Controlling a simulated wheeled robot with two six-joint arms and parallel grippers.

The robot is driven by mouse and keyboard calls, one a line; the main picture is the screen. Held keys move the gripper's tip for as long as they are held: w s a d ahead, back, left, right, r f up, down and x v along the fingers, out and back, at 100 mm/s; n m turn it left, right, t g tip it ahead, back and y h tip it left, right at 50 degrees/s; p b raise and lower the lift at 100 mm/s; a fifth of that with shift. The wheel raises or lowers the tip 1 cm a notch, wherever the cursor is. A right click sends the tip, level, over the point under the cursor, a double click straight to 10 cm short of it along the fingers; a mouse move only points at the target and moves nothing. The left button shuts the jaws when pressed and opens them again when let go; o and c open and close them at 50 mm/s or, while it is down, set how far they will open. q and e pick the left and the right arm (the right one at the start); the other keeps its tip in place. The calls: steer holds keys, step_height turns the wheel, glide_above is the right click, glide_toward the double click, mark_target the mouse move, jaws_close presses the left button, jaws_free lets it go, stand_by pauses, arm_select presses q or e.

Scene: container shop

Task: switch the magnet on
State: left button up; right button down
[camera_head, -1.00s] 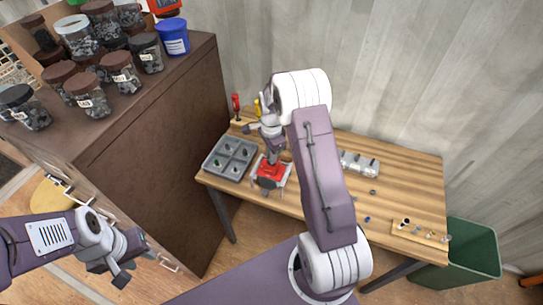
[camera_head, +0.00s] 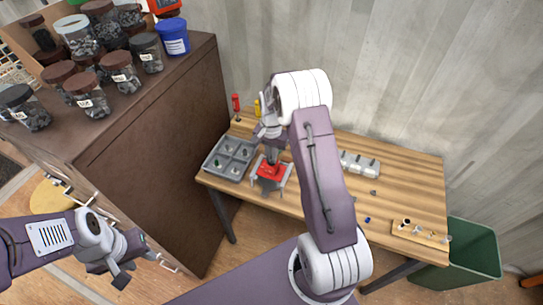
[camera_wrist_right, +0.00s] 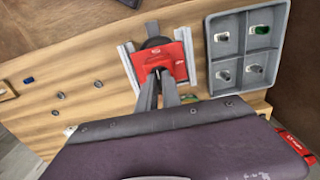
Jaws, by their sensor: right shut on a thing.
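The red magnet (camera_head: 270,172) sits between pale metal rails near the front left of the wooden table. In the right wrist view the red magnet (camera_wrist_right: 178,62) lies just beyond the fingertips, with a dark round part on its far side. My right gripper (camera_head: 272,158) reaches down onto it from above. Its fingers (camera_wrist_right: 160,74) come together at the magnet's near edge, shut on a small part of it that they hide. My left gripper (camera_head: 136,268) hangs at the lower left, away from the table, its fingers apart and empty.
A grey tray (camera_head: 243,140) with small parts in compartments stands close left of the magnet. Red and yellow-handled tools (camera_head: 236,102) stand behind. A brown cabinet (camera_head: 160,130) with jars borders the table's left. A grey holder (camera_head: 360,164) and small loose parts lie right.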

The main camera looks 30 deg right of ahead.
stand_by(0.3)
steer(key=c, duration=1.5)
jaws_free()
step_height(320, 180, up, 8)
steer(key=shift+r+b, duration=0.1)
steer(key=shift+b, duration=1.05)
steer(key=shift+r, duration=0.45)
steer(key=shift+f, duration=0.1)
